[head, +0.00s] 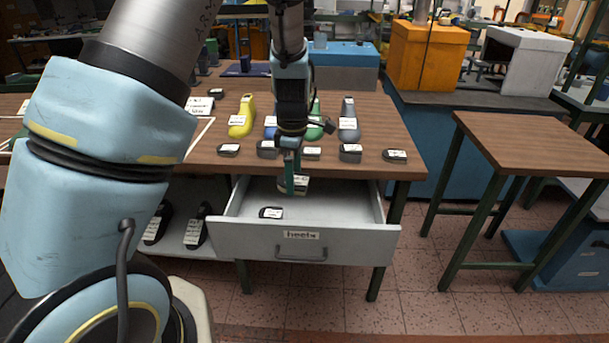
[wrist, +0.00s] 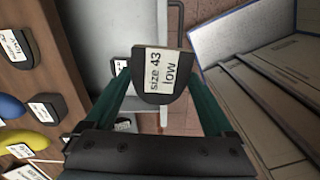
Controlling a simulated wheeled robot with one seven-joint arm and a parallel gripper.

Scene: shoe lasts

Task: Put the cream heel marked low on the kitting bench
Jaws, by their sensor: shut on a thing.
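My gripper (head: 292,176) is shut on a heel (head: 301,186), held above the open drawer. In the wrist view the heel (wrist: 153,98) sits between the green fingers (wrist: 160,84). Its label reads "size 43 low". Its top face looks dark, with a thin tan edge at the far end; the fingers partly hide its sides. A bare wooden-topped bench (head: 535,143) with green legs stands at the right; no sign naming it as the kitting bench is readable.
The drawer (head: 240,232), marked "heels", is pulled out with a dark labelled heel (head: 271,213) inside. The wooden table (head: 380,120) behind carries several dark heels and a yellow last (head: 243,115), a grey last (head: 348,120) and others. A floor gap separates table and right bench.

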